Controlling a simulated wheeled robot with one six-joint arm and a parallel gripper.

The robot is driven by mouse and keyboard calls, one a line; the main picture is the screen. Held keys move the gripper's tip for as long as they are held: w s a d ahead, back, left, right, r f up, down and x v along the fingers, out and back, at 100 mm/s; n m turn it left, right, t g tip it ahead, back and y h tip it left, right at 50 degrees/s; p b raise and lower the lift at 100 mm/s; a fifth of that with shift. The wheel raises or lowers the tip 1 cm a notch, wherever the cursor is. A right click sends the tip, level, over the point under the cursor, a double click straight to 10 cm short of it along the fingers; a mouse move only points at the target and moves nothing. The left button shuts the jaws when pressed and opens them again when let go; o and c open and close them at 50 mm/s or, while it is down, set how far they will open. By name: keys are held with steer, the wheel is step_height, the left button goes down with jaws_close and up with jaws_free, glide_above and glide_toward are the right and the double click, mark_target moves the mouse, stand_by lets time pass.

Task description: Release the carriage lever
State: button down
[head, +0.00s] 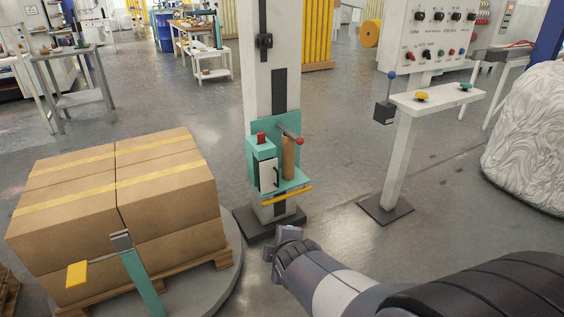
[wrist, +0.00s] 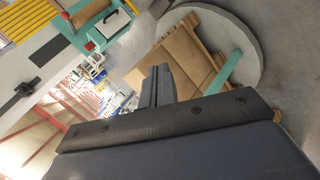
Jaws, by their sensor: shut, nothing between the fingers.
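A teal carriage (head: 258,152) is mounted low on a pale upright column (head: 262,80). I cannot tell which part is the carriage lever. My gripper (head: 288,233) is shut and empty, below and in front of the carriage, apart from it in the picture. In the wrist view my gripper's fingers (wrist: 158,82) are together, with the carriage (wrist: 118,24) at the upper left.
Strapped cartons (head: 115,190) stand on a pallet and round turntable (head: 226,270) at the left. A teal post with a yellow-ended arm (head: 142,280) is in front of them. A button stand (head: 400,150) and wrapped bundle (head: 530,140) are at the right. Floor between carriage and stand is clear.

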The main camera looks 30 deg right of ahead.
steer(key=w+d+f+n+t+y+b, duration=0.1)
steer(key=w+d+f+n+t+b, duration=0.2)
steer(key=f+n+b, duration=0.6)
steer(key=w+d+f+n+t+y+b, duration=0.1)
steer(key=w+d+f+n+t+b, duration=0.3)
steer(key=f+n+b, duration=0.5)
steer(key=w+n+t+b, duration=0.2)
steer(key=n+t+b, duration=0.1)
steer(key=n+b, duration=0.1)
steer(key=shift+w+b, duration=0.4)
steer(key=shift+b, duration=0.45)
steer(key=shift+r, duration=0.1)
